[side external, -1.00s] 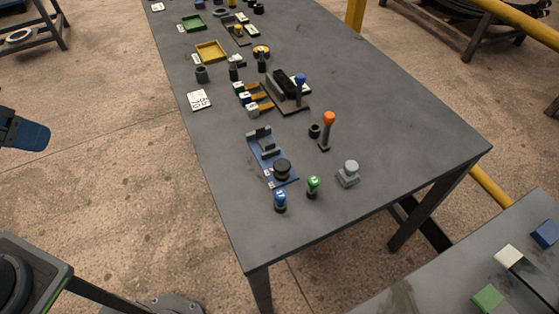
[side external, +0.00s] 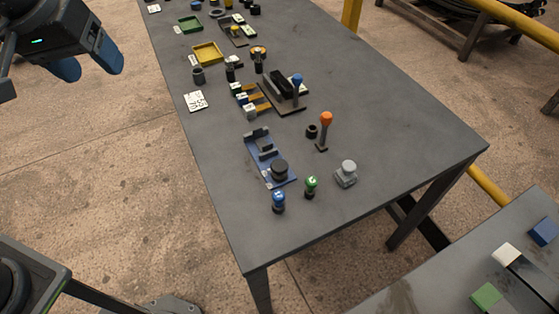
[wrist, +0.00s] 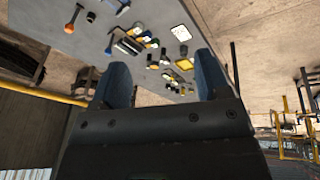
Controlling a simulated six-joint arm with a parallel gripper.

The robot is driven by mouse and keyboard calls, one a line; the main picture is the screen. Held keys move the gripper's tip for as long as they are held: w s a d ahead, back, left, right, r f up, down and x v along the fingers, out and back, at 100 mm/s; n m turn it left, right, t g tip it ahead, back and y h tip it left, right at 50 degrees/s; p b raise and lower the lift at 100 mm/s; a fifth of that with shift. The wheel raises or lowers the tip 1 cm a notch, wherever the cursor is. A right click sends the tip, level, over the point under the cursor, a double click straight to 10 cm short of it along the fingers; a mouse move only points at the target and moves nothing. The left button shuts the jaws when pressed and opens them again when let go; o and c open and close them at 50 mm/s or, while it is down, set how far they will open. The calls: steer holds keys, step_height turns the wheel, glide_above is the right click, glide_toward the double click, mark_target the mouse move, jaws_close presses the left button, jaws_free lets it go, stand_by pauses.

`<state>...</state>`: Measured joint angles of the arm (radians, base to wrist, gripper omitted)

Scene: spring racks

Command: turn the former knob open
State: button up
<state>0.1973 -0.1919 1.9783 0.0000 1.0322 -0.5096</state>
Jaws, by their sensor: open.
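A blue fixture (side external: 257,152) with grey upright blocks lies near the front left of the grey table in the side view. A round black knob (side external: 280,169) stands on its near end; it looks like the former knob, but I cannot tell its turn position. My gripper (side external: 90,62) is at the upper left, in the air off the table's left side, well apart from the fixture. Its two blue fingers are spread and empty. In the wrist view my gripper (wrist: 163,78) is open, with the tabletop beyond it.
A blue-topped knob (side external: 278,202), a green-topped knob (side external: 311,187) and a grey block-like part (side external: 346,173) stand close around the fixture. An orange-topped lever (side external: 325,130) and a black fixture with a blue-topped lever (side external: 297,88) stand behind. The table's right side is clear.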

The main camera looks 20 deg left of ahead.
steer(key=w+d+f+n+g, duration=0.1)
steer(key=w+d+f+n, duration=0.1)
steer(key=w+d, duration=0.35)
steer(key=n+g, duration=0.3)
steer(key=n, duration=0.2)
glide_above(279, 165)
step_height(279, 165, down, 16)
steer(key=shift+y, duration=0.3)
step_height(279, 165, down, 12)
steer(key=shift+f, duration=0.25)
steer(key=shift+c, duration=0.2)
steer(key=c, duration=0.9)
